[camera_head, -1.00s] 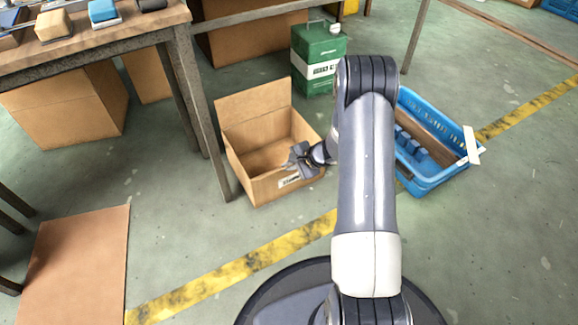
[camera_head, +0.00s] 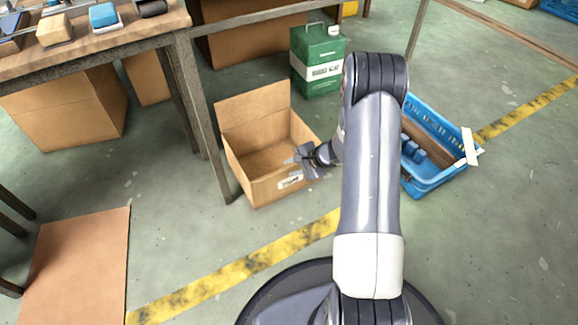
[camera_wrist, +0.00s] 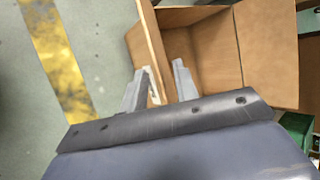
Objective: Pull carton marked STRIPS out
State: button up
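An open brown carton (camera_head: 262,190) stands on the floor beside the table leg, its back flap raised. A small white label (camera_head: 290,181) is on its front wall; its print is too small to read for certain. My gripper (camera_head: 303,160) is at the carton's right front rim. In the wrist view, the carton's wall (camera_wrist: 150,38) runs between the two fingers of my gripper (camera_wrist: 160,68), one finger outside and one inside. The fingers are apart, with a visible gap on the inner side. The carton's visible inside looks empty.
A blue crate (camera_head: 424,187) with items stands right of my arm. A green canister (camera_head: 318,85) is behind the carton. A table (camera_head: 90,48) is at the left. A brown mat (camera_head: 75,270) lies front left. Floor around the yellow line (camera_head: 240,268) is clear.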

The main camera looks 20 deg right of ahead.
jog(key=p+v, duration=0.2)
jog(key=v, duration=0.6)
jog(key=b+x, duration=0.3)
jog(key=x, duration=0.7)
jog(key=shift+w+a+f+b, duration=0.2)
jog(key=shift+f+b, duration=0.05)
jog(key=shift+b, duration=0.1)
